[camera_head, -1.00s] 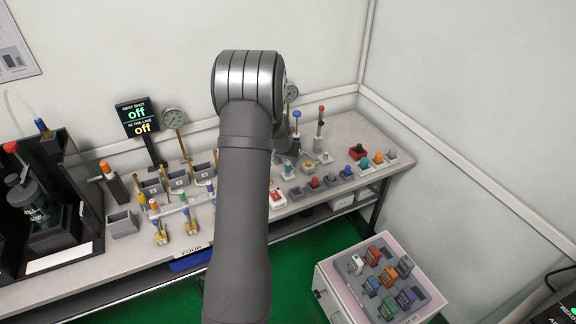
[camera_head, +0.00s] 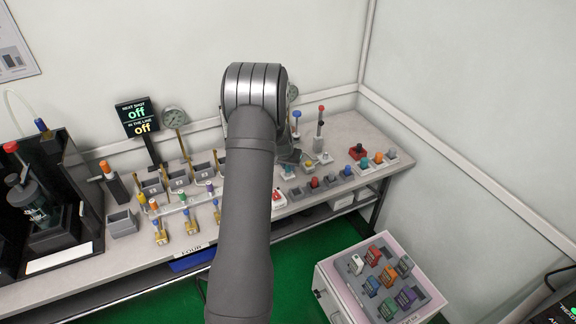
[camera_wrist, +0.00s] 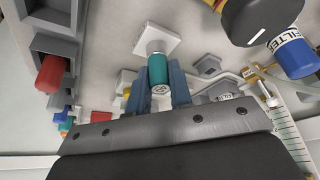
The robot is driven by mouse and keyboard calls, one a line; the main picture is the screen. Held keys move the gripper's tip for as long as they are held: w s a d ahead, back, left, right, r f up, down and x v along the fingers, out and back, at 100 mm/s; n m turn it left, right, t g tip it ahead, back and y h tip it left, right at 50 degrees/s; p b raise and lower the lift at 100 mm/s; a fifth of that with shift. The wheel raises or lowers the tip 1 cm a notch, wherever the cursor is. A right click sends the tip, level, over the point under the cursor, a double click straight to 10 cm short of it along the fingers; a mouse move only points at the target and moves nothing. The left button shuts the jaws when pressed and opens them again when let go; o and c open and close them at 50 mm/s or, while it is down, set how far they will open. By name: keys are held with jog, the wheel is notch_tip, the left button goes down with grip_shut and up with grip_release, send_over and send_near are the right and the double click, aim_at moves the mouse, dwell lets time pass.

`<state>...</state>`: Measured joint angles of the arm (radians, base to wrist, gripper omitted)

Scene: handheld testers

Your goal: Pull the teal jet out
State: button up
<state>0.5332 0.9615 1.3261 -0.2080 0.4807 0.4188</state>
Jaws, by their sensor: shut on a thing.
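The teal jet (camera_wrist: 158,72) is a short teal cylinder with a pale ringed end facing the wrist camera. My gripper (camera_wrist: 157,80) is shut on it, with one blue-grey finger on each side. A grey collar shows at the jet's far end, in front of a white square block (camera_wrist: 143,28). I cannot tell whether the jet is still seated in that block. In the head view my gripper (camera_head: 289,156) is partly hidden behind my arm, low over the bench, and the held jet is not clearly visible.
A red cylinder (camera_wrist: 50,74) in a grey holder is at left in the wrist view. A dark round part (camera_wrist: 262,18) and a blue filter (camera_wrist: 294,58) are close at upper right. In the head view, small coloured parts in blocks (camera_head: 315,182) stand to the right.

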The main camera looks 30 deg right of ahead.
grip_shut()
jog(key=shift+r, duration=0.15)
jog(key=shift+r, duration=2.4)
